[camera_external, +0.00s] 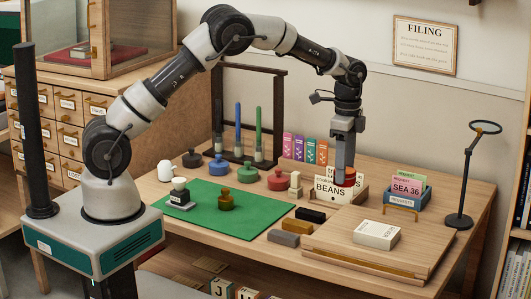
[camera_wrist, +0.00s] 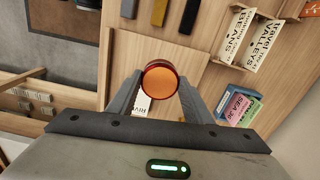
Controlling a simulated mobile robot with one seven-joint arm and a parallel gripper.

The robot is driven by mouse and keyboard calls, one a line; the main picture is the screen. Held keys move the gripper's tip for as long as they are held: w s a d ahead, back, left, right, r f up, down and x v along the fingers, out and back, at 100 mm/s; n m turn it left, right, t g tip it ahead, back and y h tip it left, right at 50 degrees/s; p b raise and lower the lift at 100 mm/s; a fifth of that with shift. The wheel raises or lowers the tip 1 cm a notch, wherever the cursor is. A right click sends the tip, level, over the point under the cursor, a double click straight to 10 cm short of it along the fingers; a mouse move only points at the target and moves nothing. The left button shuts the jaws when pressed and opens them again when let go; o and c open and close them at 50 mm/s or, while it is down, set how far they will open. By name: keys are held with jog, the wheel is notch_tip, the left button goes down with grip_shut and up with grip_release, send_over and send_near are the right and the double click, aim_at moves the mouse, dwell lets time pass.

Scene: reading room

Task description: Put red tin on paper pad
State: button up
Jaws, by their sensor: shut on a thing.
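The red tin (camera_wrist: 160,79) is a round tin with a red rim and an orange-copper face, held between my two fingers in the wrist view. In the external view a red part of the tin (camera_external: 347,179) shows at the fingertips; the rest is hidden. My gripper (camera_external: 344,174) points down, shut on the tin, above or just behind the card holder marked BEANS.
The BEANS card holder (camera_external: 332,191) is close to my gripper. A blue request box (camera_external: 407,198) and a magnifier stand (camera_external: 460,180) are at the right. Dark, yellow and grey blocks (camera_external: 283,238) lie left of the board. A green mat (camera_external: 240,213) holds stamps.

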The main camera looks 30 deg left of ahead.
jog(key=s+d+r+m, duration=0.1)
jog(key=s+d+m, duration=0.2)
jog(key=s+d, duration=0.4)
send_near(366, 234)
jog(key=shift+s+f+b, duration=0.15)
jog(key=shift+b, duration=0.15)
jog(key=shift+f, duration=2.35)
jog(key=shift+f, duration=0.1)
jog(key=o, duration=1.1)
notch_tip(366, 234, up, 12)
jog(key=shift+p, duration=0.35)
